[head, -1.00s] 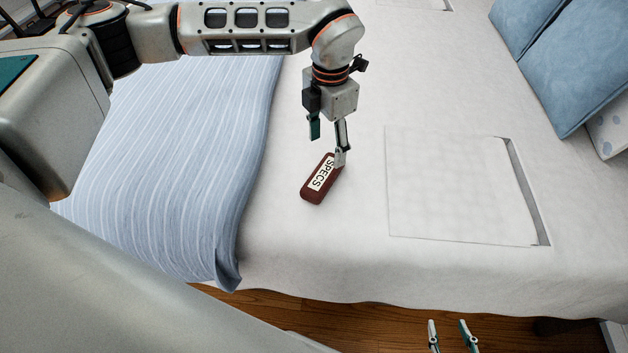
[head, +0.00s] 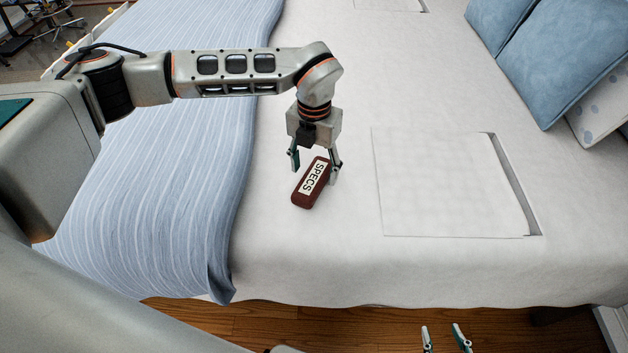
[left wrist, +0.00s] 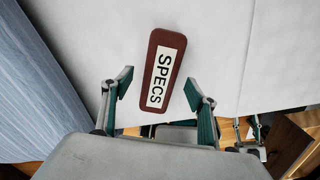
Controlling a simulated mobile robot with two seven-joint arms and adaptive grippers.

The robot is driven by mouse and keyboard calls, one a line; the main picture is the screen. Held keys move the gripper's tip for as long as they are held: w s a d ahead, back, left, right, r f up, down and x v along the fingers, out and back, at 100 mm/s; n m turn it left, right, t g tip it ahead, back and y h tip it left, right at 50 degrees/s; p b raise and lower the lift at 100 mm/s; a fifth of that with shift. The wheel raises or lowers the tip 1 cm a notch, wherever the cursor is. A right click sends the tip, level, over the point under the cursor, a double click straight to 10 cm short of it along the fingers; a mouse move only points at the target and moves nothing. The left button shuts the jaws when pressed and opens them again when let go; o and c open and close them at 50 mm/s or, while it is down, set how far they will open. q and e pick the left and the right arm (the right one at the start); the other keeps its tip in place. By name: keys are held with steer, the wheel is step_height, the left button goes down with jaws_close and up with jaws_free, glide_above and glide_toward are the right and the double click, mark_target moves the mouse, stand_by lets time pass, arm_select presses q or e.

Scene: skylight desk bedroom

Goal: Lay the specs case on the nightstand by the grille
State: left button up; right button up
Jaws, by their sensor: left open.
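The specs case (head: 308,190) is a dark red-brown box with rounded ends and a white "SPECS" label. It lies on the white bed (head: 300,255) near the blue striped blanket. My left gripper (head: 314,172) is open just above the case, fingers pointing down on either side of its far end. In the left wrist view the case (left wrist: 162,72) shows mostly ahead of the two spread fingers, not gripped. My right gripper (head: 444,338) shows only as two separated fingertips at the bottom edge, with nothing visible between them. I cannot make out the nightstand or the grille.
A blue striped blanket (head: 165,190) covers the bed's left side. A flat white rectangular panel (head: 450,185) lies to the right of the case. Blue pillows (head: 555,70) are at the upper right. Wooden floor (head: 250,322) runs along the bed's near edge.

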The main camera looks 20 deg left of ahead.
arm_select(q)
steer(key=shift+f, duration=0.75)
steer(key=shift+r, duration=0.1)
steer(key=shift+c, duration=0.3)
steer(key=c, duration=1.3)
